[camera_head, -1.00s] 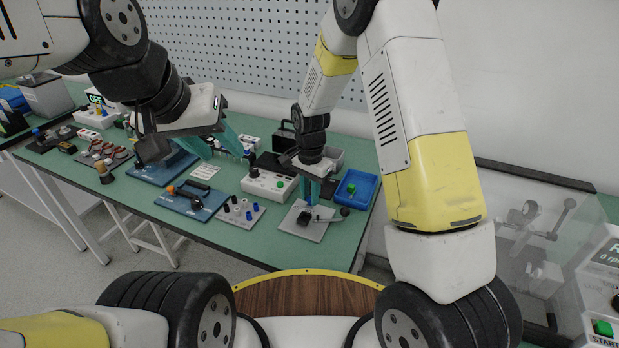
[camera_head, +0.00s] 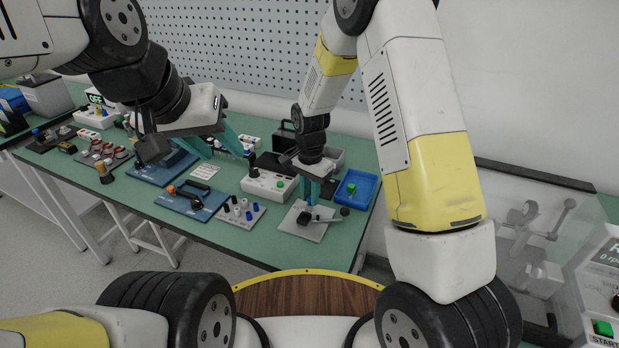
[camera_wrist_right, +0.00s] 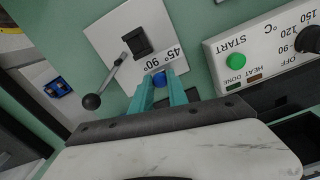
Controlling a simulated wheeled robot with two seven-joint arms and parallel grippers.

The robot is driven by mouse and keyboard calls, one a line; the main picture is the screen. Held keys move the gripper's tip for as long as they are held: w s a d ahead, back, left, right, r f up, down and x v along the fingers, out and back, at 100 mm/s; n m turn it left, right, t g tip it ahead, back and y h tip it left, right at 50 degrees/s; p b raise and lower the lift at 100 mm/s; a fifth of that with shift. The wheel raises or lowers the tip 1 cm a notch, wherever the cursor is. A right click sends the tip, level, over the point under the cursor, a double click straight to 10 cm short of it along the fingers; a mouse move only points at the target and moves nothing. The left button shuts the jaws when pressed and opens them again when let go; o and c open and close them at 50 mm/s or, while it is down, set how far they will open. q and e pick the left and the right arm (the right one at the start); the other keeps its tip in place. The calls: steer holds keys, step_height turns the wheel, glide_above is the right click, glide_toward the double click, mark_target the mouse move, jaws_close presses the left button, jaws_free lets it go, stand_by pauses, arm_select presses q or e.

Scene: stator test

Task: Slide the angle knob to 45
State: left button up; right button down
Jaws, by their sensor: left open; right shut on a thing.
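The angle plate (camera_wrist_right: 119,28) is a light grey plate with 45° and 90° labels, a black clamp block (camera_wrist_right: 139,42) and a lever with a black ball end (camera_wrist_right: 92,101). In the head view the plate (camera_head: 305,228) lies near the bench's front right edge. The blue angle knob (camera_wrist_right: 158,79) sits just beside the labels in the right wrist view. My right gripper (camera_wrist_right: 162,86) is shut on it from above, teal fingers on both sides. Which mark the knob is at is unclear. My left gripper (camera_head: 224,149) is open and empty above the bench, further left.
A white heater box (camera_head: 268,184) with a green START button stands behind the plate. A blue tray (camera_head: 357,202) is to its right. A small plate with blue and white pegs (camera_head: 241,224) lies left. Blue fixtures (camera_head: 190,207) and other parts crowd the bench further left.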

mark_target(301, 203)
steer(key=shift+a, duration=0.15)
steer(key=shift+w+a, duration=0.3)
steer(key=shift+a, duration=0.3)
steer(key=shift+w+a, duration=0.3)
steer(key=shift+a, duration=0.3)
steer(key=c, duration=1.3)
jaws_free()
steer(key=shift+a, duration=0.1)
steer(key=shift+r, duration=0.1)
step_height(301, 203, up, 8)
steer(key=shift+f, duration=0.15)
